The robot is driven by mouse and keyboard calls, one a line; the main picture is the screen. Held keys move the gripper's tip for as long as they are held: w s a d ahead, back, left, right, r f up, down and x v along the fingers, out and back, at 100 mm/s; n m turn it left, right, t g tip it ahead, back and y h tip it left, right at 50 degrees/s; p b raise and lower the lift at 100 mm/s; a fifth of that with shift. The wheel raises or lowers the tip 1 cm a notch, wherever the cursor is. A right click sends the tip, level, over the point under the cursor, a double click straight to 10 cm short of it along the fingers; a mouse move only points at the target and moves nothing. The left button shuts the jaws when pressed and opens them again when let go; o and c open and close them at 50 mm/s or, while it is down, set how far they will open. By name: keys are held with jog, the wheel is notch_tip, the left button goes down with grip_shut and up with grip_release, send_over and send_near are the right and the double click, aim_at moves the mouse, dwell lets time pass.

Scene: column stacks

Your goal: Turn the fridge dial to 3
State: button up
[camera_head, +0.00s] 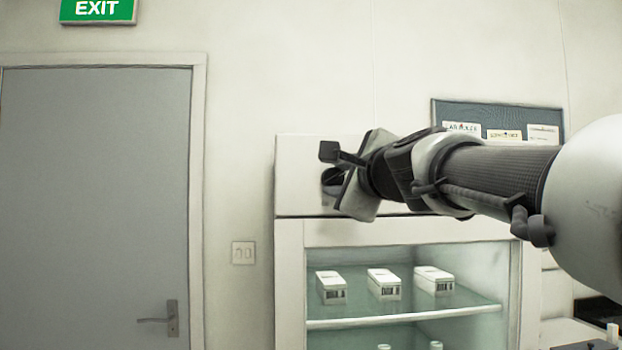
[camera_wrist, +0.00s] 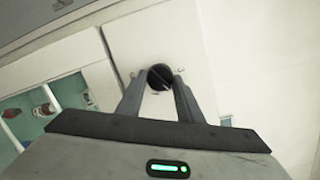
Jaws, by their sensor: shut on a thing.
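The fridge dial (camera_wrist: 160,76) is a round black knob with a pale pointer line, on the white upper panel of the fridge. My gripper (camera_wrist: 158,84) is shut on it, with one finger on each side. In the head view the dial (camera_head: 331,181) shows as a dark shape at the left end of my gripper (camera_head: 338,168), partly hidden by it. The fridge (camera_head: 290,270) is white with a glass-fronted lower part. The dial's numbers cannot be read in either view.
Several white boxes (camera_head: 384,284) stand on the fridge's glass shelf (camera_head: 400,311). A grey door (camera_head: 95,200) is at left, with a wall switch (camera_head: 243,252) beside it. A notice board (camera_head: 497,118) hangs behind my arm.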

jog(key=shift+r+n, duration=0.1)
jog(key=shift+n, duration=0.3)
jog(key=n, duration=0.1)
jog(key=n+p, duration=0.1)
jog(key=n, duration=0.1)
jog(key=n+p, duration=0.1)
jog(key=n, duration=0.1)
jog(key=shift+r+g, duration=0.25)
jog(key=shift+g, duration=0.15)
jog(key=n+h+p, duration=0.1)
jog(key=n, duration=0.4)
jog(key=shift+a, duration=0.1)
jog(key=shift+h, duration=0.4)
jog(key=o, duration=1.1)
jog(key=shift+c, duration=0.2)
